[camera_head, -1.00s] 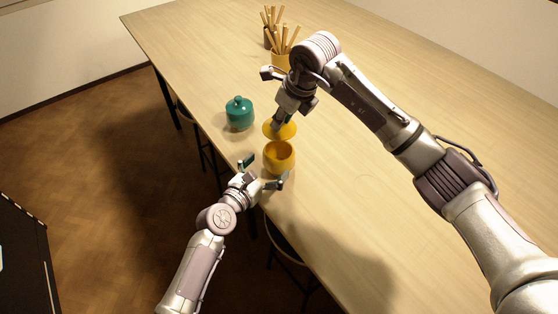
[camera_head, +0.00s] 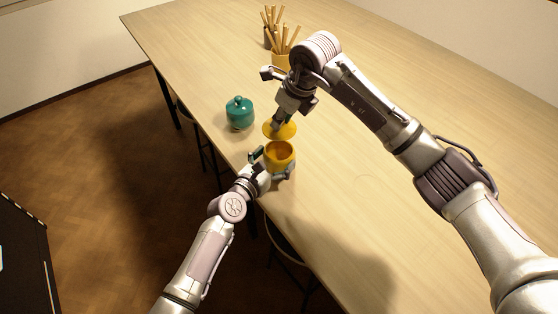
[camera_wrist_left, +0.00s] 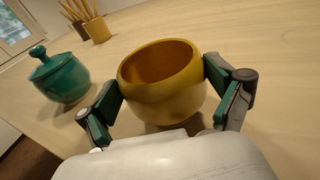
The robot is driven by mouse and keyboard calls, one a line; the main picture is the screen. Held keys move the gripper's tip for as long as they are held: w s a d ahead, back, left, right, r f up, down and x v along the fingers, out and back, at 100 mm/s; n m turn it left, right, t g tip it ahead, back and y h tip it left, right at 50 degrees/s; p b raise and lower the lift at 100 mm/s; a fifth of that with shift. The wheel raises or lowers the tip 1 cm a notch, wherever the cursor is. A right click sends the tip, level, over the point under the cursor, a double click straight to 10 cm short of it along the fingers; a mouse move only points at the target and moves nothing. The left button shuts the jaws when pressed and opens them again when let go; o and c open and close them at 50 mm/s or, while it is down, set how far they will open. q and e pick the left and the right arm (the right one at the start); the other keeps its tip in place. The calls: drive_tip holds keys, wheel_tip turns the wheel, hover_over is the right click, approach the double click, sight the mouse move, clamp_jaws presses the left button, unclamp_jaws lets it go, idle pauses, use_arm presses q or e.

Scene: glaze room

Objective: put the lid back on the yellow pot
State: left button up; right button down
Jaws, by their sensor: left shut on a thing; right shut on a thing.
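The yellow pot (camera_head: 279,158) stands upright and uncovered near the table's front edge; its empty-looking inside shows in the left wrist view (camera_wrist_left: 163,90). My left gripper (camera_head: 272,164) is shut on the pot, with one finger on each side of it in the left wrist view (camera_wrist_left: 165,92). The yellow lid (camera_head: 280,131) is held above and just behind the pot in the head view, apart from its rim. My right gripper (camera_head: 279,121) is shut on the lid from above and hides its knob.
A teal lidded pot (camera_head: 240,114) stands to the left of the yellow pot, also in the left wrist view (camera_wrist_left: 62,80). Holders with wooden sticks (camera_head: 281,60) stand farther back. The table (camera_head: 400,240) is clear on the right.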

sight(284, 129)
use_arm(q)
drive_tip(key=shift+c, duration=1.1)
use_arm(e)
drive_tip(key=shift+f, duration=2.5)
drive_tip(key=shift+f, duration=0.85)
drive_tip(key=shift+f, duration=0.65)
drive_tip(key=c, duration=0.9)
unclamp_jaws()
drive_tip(key=shift+o, duration=0.2)
drive_tip(key=v, duration=1.2)
